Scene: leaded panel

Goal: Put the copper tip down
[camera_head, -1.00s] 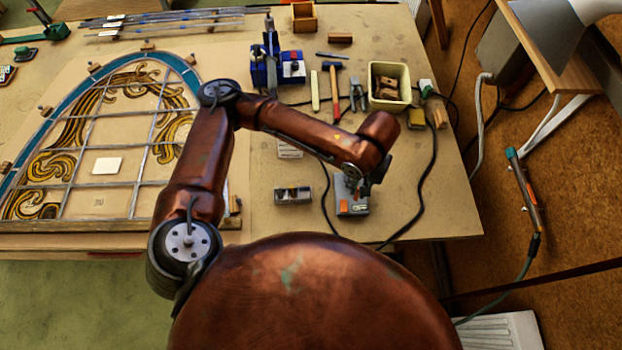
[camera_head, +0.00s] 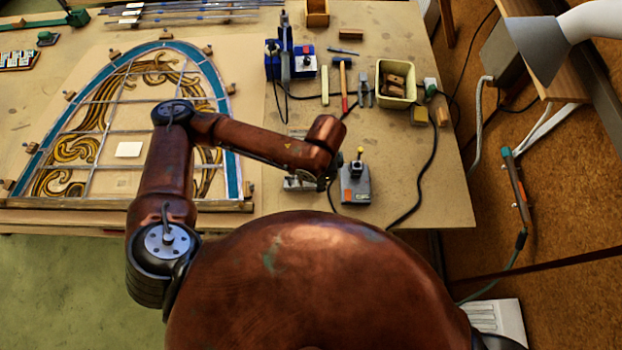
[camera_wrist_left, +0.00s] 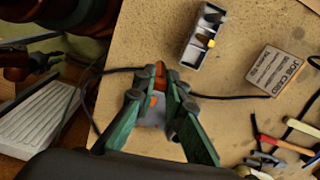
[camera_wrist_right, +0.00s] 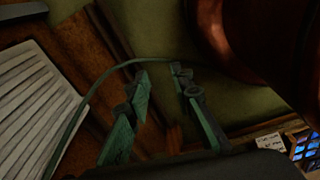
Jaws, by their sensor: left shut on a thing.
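My left gripper (camera_wrist_left: 160,82) is shut on a small reddish-copper piece, the copper tip (camera_wrist_left: 159,70), in the left wrist view. In that view the grey station with an orange switch (camera_wrist_left: 152,110) lies behind the fingers. A grey open tin with compartments (camera_wrist_left: 204,34) and a yellow bit in it is beyond, apart from the fingertips. In the head view my left wrist hides the fingers and part of the tin (camera_head: 296,184); the station (camera_head: 356,190) stands just right of them. My right gripper (camera_wrist_right: 160,76) is open and empty, away from the table.
A leaded panel (camera_head: 140,150) lies on the left of the table. A hammer (camera_head: 344,88), pliers (camera_head: 364,93) and a cream bin of blocks (camera_head: 397,80) are farther back. A dark cable (camera_head: 425,170) crosses the right side.

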